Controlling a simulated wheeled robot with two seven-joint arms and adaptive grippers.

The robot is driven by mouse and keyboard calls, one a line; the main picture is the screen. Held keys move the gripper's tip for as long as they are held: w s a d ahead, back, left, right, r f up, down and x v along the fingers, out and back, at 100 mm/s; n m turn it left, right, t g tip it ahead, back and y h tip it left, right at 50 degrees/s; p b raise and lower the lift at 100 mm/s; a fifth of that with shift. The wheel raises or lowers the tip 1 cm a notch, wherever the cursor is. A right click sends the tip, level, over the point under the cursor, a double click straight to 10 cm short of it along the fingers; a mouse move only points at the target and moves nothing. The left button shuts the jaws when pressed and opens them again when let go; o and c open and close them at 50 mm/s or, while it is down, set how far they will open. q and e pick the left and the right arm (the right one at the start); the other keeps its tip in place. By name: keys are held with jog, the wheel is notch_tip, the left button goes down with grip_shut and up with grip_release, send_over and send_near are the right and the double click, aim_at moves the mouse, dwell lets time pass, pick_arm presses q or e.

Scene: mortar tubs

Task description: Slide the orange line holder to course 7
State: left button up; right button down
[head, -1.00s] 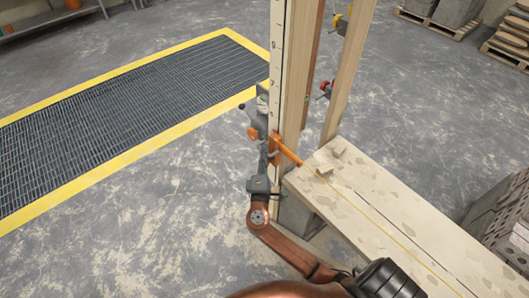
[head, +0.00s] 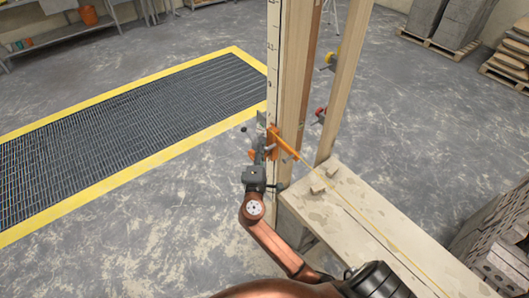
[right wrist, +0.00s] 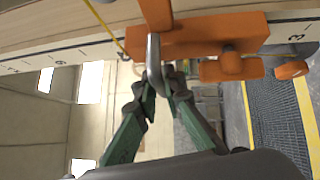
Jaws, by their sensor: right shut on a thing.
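The orange line holder (head: 284,144) sits on the tall pale numbered pole (head: 273,60), and its orange arm points right. A thin yellow line runs from it down along the bench. My right gripper (head: 268,150) is at the holder's left side. In the right wrist view, the holder (right wrist: 205,38) lies across the numbered face, and my right gripper's green fingers (right wrist: 158,82) are closed together on its grey metal part. My left gripper is not in view.
A pale plank bench (head: 370,215) extends to the lower right, with a small wood block on it. A second post (head: 345,85) with red and yellow fittings stands behind. Grey blocks (head: 495,240) stack at right. A yellow-edged floor grate (head: 130,125) lies left, with open floor around it.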

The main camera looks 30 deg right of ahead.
notch_tip(320, 180, up, 3)
jog(key=shift+r+p, duration=0.15)
jog(key=shift+p, duration=0.5)
jog(key=c, duration=2)
grip_release()
jog(key=shift+c, duration=0.2)
jog(key=shift+s+a+f, duration=0.3)
jog(key=shift+s+a, duration=0.1)
jog(key=v, duration=1.1)
